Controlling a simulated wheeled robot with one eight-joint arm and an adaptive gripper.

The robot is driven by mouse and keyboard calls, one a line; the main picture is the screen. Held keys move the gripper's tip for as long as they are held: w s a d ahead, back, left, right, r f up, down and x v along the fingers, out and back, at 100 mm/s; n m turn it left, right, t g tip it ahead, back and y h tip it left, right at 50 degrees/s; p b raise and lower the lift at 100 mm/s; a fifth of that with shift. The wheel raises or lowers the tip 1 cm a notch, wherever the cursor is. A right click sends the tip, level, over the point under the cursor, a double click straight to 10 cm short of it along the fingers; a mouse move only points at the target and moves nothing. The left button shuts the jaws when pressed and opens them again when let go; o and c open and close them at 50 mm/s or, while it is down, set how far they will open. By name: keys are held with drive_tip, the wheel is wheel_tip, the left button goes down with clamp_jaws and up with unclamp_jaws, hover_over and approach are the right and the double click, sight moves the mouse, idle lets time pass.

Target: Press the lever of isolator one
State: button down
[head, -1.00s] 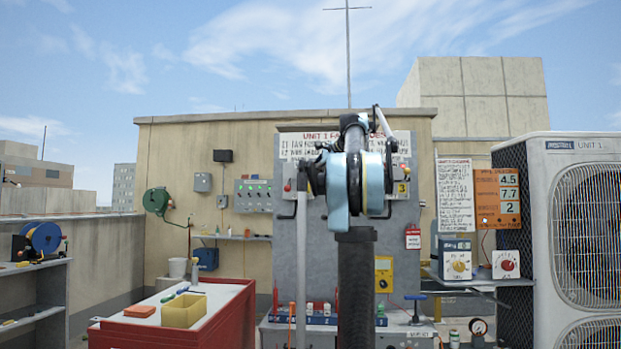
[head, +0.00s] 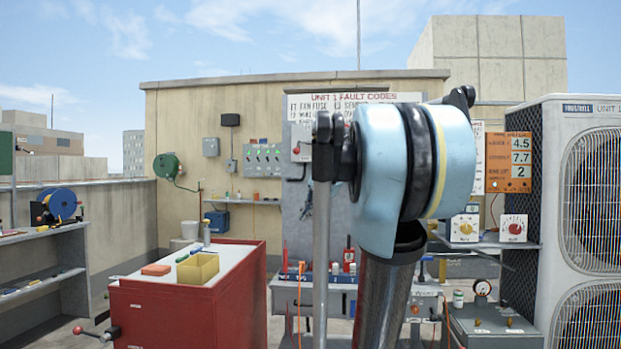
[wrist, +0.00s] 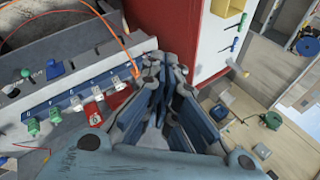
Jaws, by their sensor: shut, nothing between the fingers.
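In the head view a small grey box with a red knob (head: 301,151) is on the left part of the grey upright panel (head: 297,230). It may be isolator one; I cannot read a number on it. A dark handle shows just below it. My large blue arm joint covers the panel's middle and right. My gripper (wrist: 162,95) shows in the wrist view with its blue-grey fingers together and nothing between them. I cannot make out the gripper surely in the head view. The isolator lever is not identifiable in the wrist view.
A red cabinet (head: 238,290) with a yellow bin (head: 198,268) stands left of the panel. A bench with small parts (head: 285,285) is below the panel. The condenser unit (head: 583,200) stands at right. An orange cable (wrist: 128,40) shows near the gripper.

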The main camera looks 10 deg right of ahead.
drive_tip(key=s+d+f+n+g+h, duration=0.1)
drive_tip(key=s+f+n, duration=0.1)
drive_tip(key=s+f, duration=0.7)
drive_tip(key=s+d+f+n+g+h, duration=0.1)
drive_tip(key=s+f+n+h, duration=0.1)
drive_tip(key=s+f, duration=0.7)
drive_tip(key=s+d+f+n+g+h, duration=0.1)
drive_tip(key=s+f+n, duration=0.3)
drive_tip(key=s+f, duration=0.5)
wheel_tip(320, 180, down, 9)
drive_tip(key=shift+d+f+h, duration=0.15)
drive_tip(key=shift+h, duration=0.25)
